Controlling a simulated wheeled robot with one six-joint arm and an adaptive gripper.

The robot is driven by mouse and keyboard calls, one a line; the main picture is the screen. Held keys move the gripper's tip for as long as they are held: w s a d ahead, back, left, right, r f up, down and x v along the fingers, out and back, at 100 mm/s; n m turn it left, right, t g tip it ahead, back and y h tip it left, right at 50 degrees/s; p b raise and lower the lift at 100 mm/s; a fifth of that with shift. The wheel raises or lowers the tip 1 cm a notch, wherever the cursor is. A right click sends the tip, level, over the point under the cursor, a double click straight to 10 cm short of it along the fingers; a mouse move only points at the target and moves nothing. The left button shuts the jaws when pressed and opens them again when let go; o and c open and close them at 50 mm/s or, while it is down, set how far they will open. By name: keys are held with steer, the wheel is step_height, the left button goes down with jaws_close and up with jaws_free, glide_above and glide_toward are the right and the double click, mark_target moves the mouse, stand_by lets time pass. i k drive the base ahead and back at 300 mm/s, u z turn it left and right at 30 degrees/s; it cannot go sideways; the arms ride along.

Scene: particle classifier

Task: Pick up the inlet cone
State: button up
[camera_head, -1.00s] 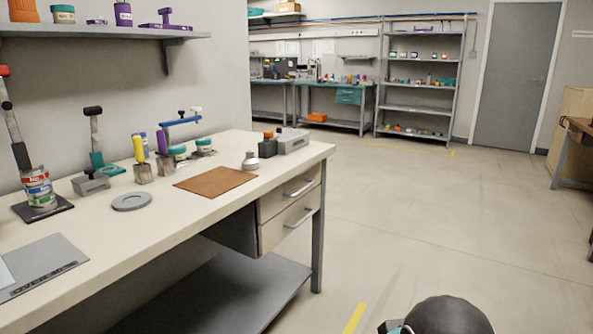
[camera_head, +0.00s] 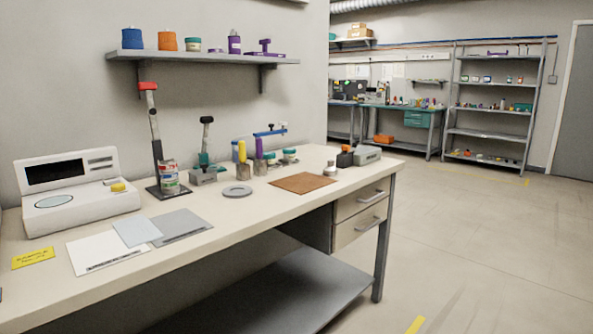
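A small pale, roughly cone-shaped piece (camera_head: 330,169) stands on the workbench (camera_head: 215,245), just behind the right corner of the brown mat (camera_head: 304,183). It may be the inlet cone, but it is too small to be sure. A flat grey ring (camera_head: 237,191) lies to the left of the mat. My gripper is not in view.
A white instrument with a dark screen (camera_head: 56,174) stands at the bench's left end, with flat sheets (camera_head: 108,249) before it. Clamp-like tools and small jars stand along the back. A wall shelf (camera_head: 215,59) holds several parts. Floor to the right is clear.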

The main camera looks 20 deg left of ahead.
mark_target(331, 169)
steer(key=u, duration=0.7)
steer(key=i, duration=0.65)
steer(key=u, duration=0.6)
